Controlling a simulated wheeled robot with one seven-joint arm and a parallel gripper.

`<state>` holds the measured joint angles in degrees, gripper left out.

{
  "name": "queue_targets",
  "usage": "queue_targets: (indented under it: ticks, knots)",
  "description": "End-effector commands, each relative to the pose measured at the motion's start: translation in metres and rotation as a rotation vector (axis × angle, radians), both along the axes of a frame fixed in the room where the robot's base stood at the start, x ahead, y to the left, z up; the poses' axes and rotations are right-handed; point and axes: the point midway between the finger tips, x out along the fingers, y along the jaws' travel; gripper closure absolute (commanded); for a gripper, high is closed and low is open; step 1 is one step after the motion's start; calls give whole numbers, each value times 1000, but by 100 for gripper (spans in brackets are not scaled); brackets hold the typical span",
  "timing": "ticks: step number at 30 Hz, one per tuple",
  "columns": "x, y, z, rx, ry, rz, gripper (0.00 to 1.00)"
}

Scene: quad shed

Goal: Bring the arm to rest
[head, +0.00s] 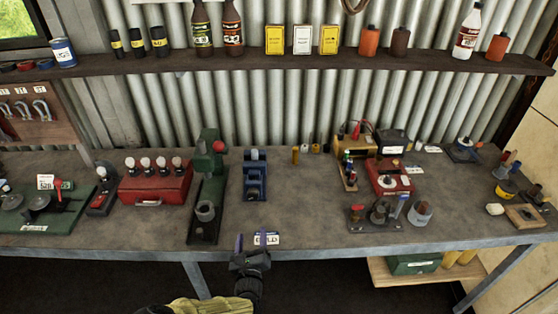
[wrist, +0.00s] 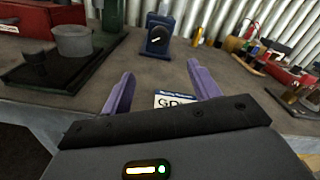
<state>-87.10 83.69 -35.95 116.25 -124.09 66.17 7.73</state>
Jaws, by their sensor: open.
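My gripper (head: 253,243) is at the front edge of the grey workbench (head: 310,205), near the middle of the head view. Its two purple fingers stand apart in the wrist view (wrist: 160,95), open, with nothing held between them. A small white plate with dark lettering (head: 267,239) lies on the bench by the fingertips. In the wrist view this plate (wrist: 174,101) shows between the fingers, partly hidden by the gripper body. I cannot tell whether a finger touches it.
A green press (head: 208,190) and a blue device with a dial (head: 254,175) stand behind the gripper. A red case (head: 155,185) is left; several small tools and a red box (head: 388,178) are right. Bare bench lies right of the blue device. A shelf (head: 300,62) runs above.

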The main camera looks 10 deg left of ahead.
Motion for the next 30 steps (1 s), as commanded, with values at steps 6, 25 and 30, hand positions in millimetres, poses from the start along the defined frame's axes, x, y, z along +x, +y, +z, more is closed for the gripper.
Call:
queue_targets:
  ticks: [6,25,30]
  knots:
    - [9,-17,7,34,6,-71,39]
    - [-14,-296,71,826,155,-1366,39]
    - [-53,-332,80,1116,176,-1676,39]
